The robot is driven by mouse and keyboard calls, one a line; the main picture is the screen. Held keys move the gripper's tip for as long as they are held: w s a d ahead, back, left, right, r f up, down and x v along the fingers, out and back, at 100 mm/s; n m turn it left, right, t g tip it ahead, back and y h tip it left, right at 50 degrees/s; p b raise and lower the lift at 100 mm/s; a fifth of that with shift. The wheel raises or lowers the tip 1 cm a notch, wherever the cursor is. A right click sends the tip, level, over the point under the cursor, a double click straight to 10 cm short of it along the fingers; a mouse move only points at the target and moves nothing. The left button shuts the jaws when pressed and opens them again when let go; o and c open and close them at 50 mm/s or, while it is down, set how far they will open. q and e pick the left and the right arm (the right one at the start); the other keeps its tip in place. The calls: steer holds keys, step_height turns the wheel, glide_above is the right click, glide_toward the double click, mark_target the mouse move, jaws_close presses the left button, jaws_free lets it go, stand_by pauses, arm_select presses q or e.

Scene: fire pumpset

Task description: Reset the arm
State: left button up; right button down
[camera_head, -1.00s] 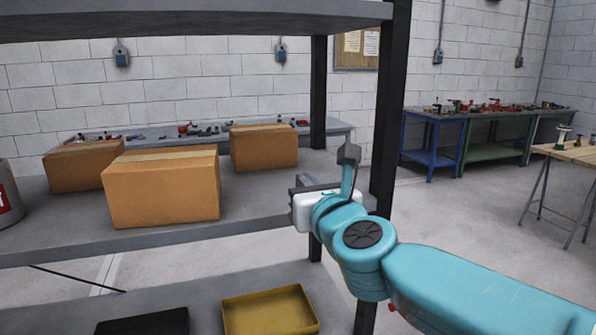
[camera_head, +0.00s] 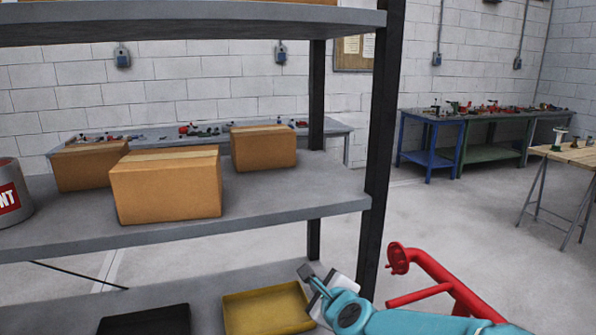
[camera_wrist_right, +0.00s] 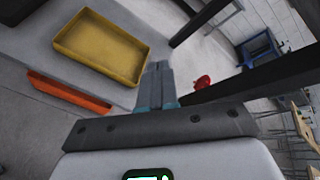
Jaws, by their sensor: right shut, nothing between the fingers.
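My right arm, teal, comes in from the lower right of the head view. Its gripper (camera_head: 306,273) is low, in front of the shelf post and beside the yellow tray. In the right wrist view its two fingers (camera_wrist_right: 160,72) are together with nothing between them. My left gripper is not in view.
A black shelf post (camera_head: 383,150) stands close to my right arm. A red pipe with a handwheel (camera_head: 397,260) is just right of the post. Cardboard boxes (camera_head: 165,188) sit on the middle shelf (camera_head: 290,205). A yellow tray (camera_head: 268,310) lies on the lower shelf.

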steer(key=s+d+f+n+g, duration=0.2)
steer(key=s+f+n, duration=0.2)
steer(key=f, duration=0.5)
steer(key=s+d+f+n+g+h+p, duration=0.1)
steer(key=s+d+f+n+g, duration=0.2)
steer(key=f, duration=0.5)
steer(key=s+d+f+n+g, duration=0.1)
steer(key=s+f+n, duration=0.35)
steer(key=f, duration=0.45)
steer(key=s+f+n+g, duration=0.3)
steer(key=s+f+n, duration=0.2)
steer(key=s, duration=0.6)
steer(key=s+d+f+n+g+y, duration=0.1)
steer(key=s+f+n+g, duration=0.2)
steer(key=s, duration=0.8)
step_height(320, 180, down, 2)
steer(key=shift+s+d+f+n+p, duration=0.25)
steer(key=shift+s+d+n+p, duration=0.1)
steer(key=shift+n, duration=0.5)
steer(key=shift+w, duration=0.1)
